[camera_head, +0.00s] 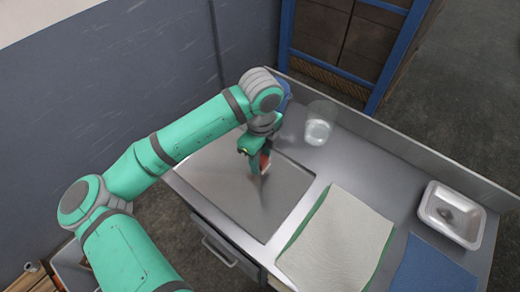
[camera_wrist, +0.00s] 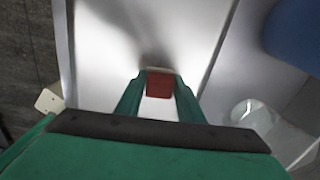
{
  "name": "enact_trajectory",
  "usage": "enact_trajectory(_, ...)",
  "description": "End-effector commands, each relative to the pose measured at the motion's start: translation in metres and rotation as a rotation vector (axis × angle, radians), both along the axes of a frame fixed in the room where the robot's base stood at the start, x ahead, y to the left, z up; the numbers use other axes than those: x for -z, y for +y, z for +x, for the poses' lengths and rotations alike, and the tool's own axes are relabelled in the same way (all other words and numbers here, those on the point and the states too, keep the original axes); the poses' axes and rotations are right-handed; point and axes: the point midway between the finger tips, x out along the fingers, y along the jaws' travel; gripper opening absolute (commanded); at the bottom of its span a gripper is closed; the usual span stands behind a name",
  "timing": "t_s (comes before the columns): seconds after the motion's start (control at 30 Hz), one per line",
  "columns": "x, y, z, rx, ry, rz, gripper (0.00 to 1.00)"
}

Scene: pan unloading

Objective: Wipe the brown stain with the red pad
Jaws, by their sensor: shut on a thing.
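My gripper (camera_head: 257,160) is shut on the red pad (camera_head: 264,162), which points down over the grey metal tray or panel (camera_head: 225,205) on the worktop. In the wrist view the red pad (camera_wrist: 160,84) sits between the two green fingers of my gripper (camera_wrist: 159,88), with a pale strip along its far edge. I cannot tell whether the pad touches the surface. A faint brownish smudge (camera_wrist: 152,57) shows just beyond the pad in the wrist view; it may be stain or shadow. No clear brown stain shows in the head view.
A clear glass (camera_head: 318,130) stands behind and right of my gripper. A white cloth on a green mat (camera_head: 335,240), a blue cloth (camera_head: 432,270) and a white tray (camera_head: 452,214) lie to the right. A blue object (camera_wrist: 295,35) is close by in the wrist view.

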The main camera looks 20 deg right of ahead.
Motion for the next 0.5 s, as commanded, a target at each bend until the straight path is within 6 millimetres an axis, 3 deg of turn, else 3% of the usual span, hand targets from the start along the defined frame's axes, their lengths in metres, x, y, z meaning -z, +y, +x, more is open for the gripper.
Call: enact_trajectory(0.5,-0.041,-0.004,-0.001,0.007,-0.001,0.001,0.14)
